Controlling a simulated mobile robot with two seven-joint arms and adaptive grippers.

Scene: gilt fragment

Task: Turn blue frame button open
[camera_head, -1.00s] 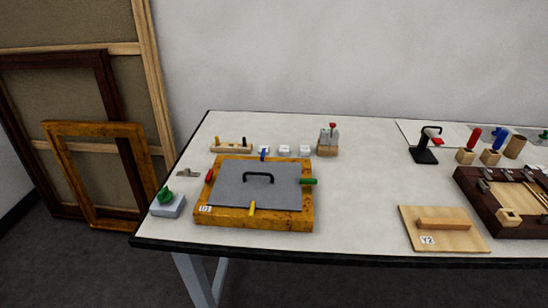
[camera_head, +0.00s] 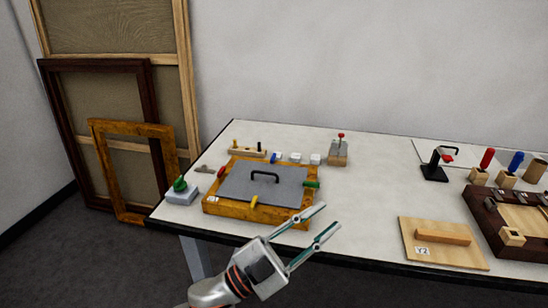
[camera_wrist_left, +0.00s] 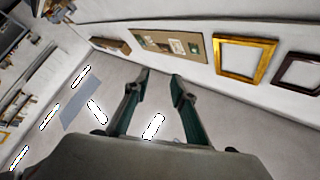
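The blue frame button (camera_head: 273,158) is a small blue piece at the back edge of the gilt frame (camera_head: 240,211). A grey panel (camera_head: 240,186) with a black handle (camera_head: 265,176) lies in the frame. A red button (camera_head: 221,171) is on its left side, a green one (camera_head: 311,184) on its right and a yellow one (camera_head: 254,201) at its front. My left gripper (camera_head: 320,222) is open and empty, in front of the frame's right corner and apart from the blue button. In the left wrist view its fingers (camera_wrist_left: 158,85) are spread with nothing between them. My right gripper is not seen.
A green knob on a grey block (camera_head: 181,191) stands left of the frame. White blocks (camera_head: 296,157) and a red-topped block (camera_head: 338,152) stand behind it. A Y2 board with a wooden handle (camera_head: 443,234) lies to the right. Table is clear between frame and board.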

